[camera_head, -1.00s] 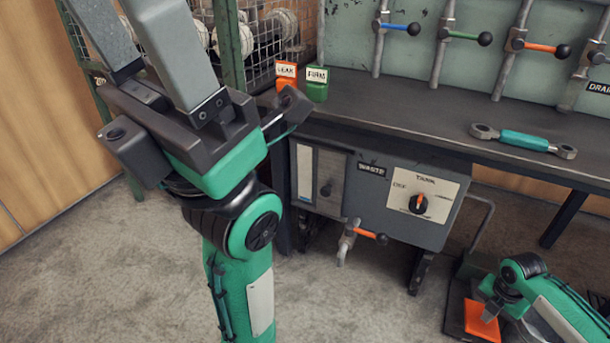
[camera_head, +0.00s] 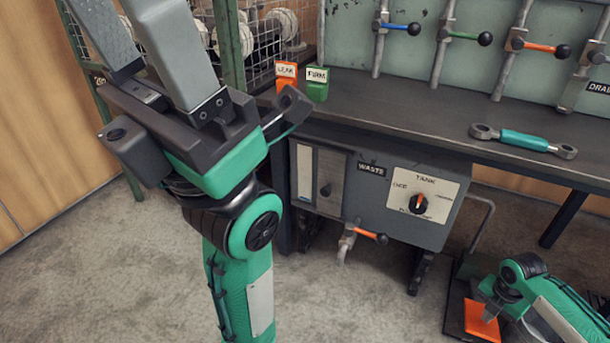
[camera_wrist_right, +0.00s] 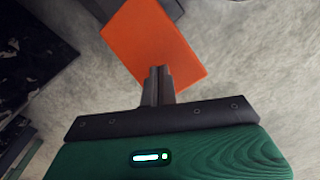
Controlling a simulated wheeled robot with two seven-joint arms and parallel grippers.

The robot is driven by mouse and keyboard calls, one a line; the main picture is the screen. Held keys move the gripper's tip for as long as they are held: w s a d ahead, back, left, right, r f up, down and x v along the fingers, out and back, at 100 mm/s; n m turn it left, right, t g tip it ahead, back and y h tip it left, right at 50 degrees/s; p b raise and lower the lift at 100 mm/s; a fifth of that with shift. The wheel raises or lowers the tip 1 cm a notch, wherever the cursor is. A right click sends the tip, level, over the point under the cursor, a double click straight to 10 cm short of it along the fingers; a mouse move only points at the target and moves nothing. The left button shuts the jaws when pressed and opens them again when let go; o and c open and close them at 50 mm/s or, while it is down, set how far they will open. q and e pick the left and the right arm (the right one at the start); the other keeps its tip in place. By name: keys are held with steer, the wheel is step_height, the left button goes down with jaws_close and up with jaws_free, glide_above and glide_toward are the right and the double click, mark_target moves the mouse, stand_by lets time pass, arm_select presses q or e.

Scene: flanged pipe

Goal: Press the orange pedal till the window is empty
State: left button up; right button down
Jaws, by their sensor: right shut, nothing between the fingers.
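The orange pedal (camera_head: 482,325) is low at the right in the head view, near the floor. It also shows as an orange plate in the right wrist view (camera_wrist_right: 152,40). My right gripper (camera_head: 488,312) is shut and empty, with its fingertips (camera_wrist_right: 157,72) pointing down over the pedal's near edge; whether they touch it I cannot tell.
The tank dial (camera_head: 418,204) and an orange-handled tap (camera_head: 370,236) are on the tank. Valve levers line the back panel. The floor before the tank is clear.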

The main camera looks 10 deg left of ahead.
mark_target(482, 323)
steer(key=shift+f+b, duration=0.55)
steer(key=shift+f, duration=1.75)
step_height(482, 323, up, 5)
steer(key=p, duration=0.6)
steer(key=shift+f, duration=0.15)
